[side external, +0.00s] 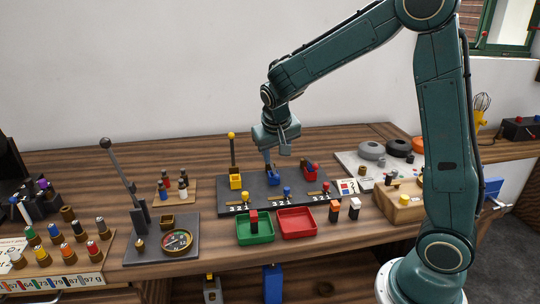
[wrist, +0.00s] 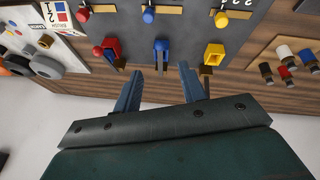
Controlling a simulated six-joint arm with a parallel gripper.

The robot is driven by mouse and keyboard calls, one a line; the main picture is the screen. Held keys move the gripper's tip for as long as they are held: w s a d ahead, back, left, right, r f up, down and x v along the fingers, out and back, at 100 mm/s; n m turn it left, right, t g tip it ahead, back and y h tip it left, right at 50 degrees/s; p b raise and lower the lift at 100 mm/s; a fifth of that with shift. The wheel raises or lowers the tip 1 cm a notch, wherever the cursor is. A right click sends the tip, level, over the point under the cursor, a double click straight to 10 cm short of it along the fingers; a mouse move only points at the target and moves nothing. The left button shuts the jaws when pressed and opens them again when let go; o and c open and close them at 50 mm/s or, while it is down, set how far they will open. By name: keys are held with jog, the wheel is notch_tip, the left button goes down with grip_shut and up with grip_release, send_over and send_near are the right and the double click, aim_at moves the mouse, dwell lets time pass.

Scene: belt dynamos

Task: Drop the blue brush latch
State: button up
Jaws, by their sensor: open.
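The blue brush latch (side external: 273,176) stands in the middle of the dark panel, between a yellow latch (side external: 235,179) and a red latch (side external: 310,170). The yellow one has an upright rod with a yellow knob (side external: 231,135). My gripper (side external: 277,154) is just above and behind the blue latch. In the wrist view the blue latch (wrist: 161,46) lies beyond the gap between the fingers of my gripper (wrist: 158,84), which are open with nothing held. I cannot tell whether a finger touches the latch, or exactly how its lever is tilted.
Small knobs in yellow, blue and red (side external: 326,187) line the panel's front. A green tray (side external: 255,238) and a red tray (side external: 296,235) lie in front. A tall lever (side external: 122,172) and a gauge (side external: 177,241) stand left. A wooden box (side external: 400,203) is at right.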

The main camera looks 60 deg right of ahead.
aim_at(276, 175)
jog(key=x, duration=1)
grip_shut()
